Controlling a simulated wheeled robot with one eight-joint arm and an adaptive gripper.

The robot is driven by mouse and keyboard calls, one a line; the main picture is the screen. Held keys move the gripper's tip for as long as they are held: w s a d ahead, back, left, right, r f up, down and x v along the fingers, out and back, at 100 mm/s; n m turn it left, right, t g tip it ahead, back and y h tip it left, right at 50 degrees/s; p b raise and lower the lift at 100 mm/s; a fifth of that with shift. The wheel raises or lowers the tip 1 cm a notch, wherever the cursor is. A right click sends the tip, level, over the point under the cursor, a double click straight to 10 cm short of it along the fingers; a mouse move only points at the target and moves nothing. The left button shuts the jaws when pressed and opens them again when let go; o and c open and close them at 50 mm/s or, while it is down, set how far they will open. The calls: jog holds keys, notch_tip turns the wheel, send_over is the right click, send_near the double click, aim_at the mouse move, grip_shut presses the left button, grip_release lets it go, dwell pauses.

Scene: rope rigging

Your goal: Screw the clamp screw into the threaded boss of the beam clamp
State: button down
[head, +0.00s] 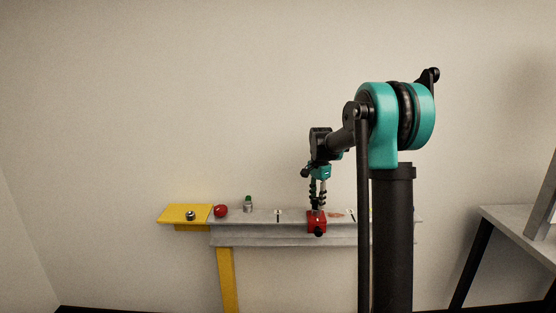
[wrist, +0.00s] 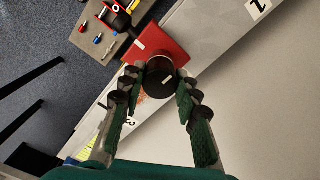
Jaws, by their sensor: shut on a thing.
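The red beam clamp (head: 317,224) sits on the grey beam (head: 270,229); in the wrist view its red body (wrist: 172,42) shows behind the black part between my fingers. That part, the round black head of the clamp screw (wrist: 159,80), carries a small white label. My gripper (head: 317,205) points down just above the clamp and is shut on the screw head, with a green-padded finger on each side. The screw's shank and the threaded boss are hidden, so I cannot tell how deep the screw sits. A dark round knob (head: 319,233) shows on the clamp's front.
On the left are a yellow plate (head: 174,213), a silver piece (head: 190,216), a red ball (head: 221,211) and a green-topped item (head: 248,203). White number tags (head: 278,215) mark the beam. A tool board (wrist: 112,43) lies below the beam. A table (head: 515,225) stands at right.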

jog(key=m, duration=0.4)
jog(key=c, duration=1)
grip_release()
jog(key=shift+m, duration=0.3)
jog(key=shift+r, duration=0.1)
notch_tip(320, 180, up, 11)
jog(key=s+d+f+n+t, duration=0.1)
jog(key=s+f+n, duration=0.4)
jog(key=s, duration=0.6)
jog(key=s+d+f+n+t, duration=0.1)
jog(key=s+f+n, duration=0.5)
jog(key=s+f, duration=0.4)
jog(key=s+d+f+n+t, duration=0.2)
jog(key=s+f+n, duration=0.3)
jog(key=s, duration=0.8)
notch_tip(320, 180, down, 3)
jog(key=shift+r+n, duration=0.1)
jog(key=shift+n, duration=0.2)
